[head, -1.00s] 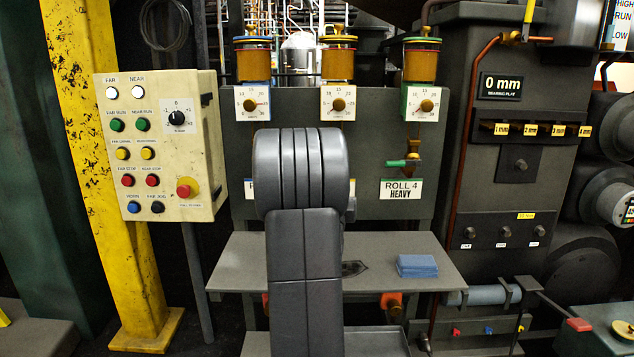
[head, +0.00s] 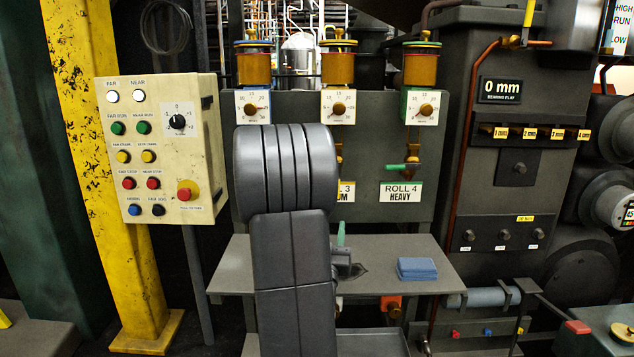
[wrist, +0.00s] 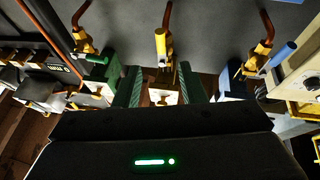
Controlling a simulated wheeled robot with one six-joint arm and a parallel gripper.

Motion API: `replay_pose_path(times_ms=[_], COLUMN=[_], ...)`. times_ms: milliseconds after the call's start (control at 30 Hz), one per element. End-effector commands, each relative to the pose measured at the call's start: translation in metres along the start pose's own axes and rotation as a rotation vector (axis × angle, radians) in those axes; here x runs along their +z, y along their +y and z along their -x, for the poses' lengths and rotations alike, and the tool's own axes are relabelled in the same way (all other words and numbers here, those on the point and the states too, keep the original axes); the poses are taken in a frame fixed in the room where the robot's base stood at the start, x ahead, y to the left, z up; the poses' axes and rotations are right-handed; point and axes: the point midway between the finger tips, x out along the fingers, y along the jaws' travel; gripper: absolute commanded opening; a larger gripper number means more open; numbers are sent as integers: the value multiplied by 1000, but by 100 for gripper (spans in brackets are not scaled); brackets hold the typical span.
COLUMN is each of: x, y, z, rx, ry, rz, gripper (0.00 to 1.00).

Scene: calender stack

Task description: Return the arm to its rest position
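My arm (head: 290,250) stands folded in the middle of the head view and hides most of my gripper. A green fingertip (head: 340,235) and a dark grey part of my wrist show just right of the arm, above the grey shelf (head: 235,262). In the wrist view, my gripper (wrist: 160,88) has two green ridged fingers standing apart, with nothing held between them. A yellow valve (wrist: 162,45) is seen beyond the gap. A green-handled valve (wrist: 97,60) is to its left and a blue-handled valve (wrist: 275,60) to its right, both clear of the fingers.
A blue folded cloth (head: 417,269) lies on the shelf's right part. A cream control box (head: 165,150) stands at left beside a yellow column (head: 105,180). The grey valve panel (head: 375,150) with dials is behind my arm. A dark machine with a "0 mm" display (head: 499,90) is at right.

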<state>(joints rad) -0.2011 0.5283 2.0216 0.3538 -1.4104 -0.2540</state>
Motion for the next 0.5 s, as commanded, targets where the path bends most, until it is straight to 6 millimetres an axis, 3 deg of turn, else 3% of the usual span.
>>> replay_pose_path(times_ms=[33, 500], x=[-2, -2], y=[1, 1], z=[-13, -103], rx=[3, 4], ry=[10, 9], rz=[-2, -2], gripper=[37, 37])
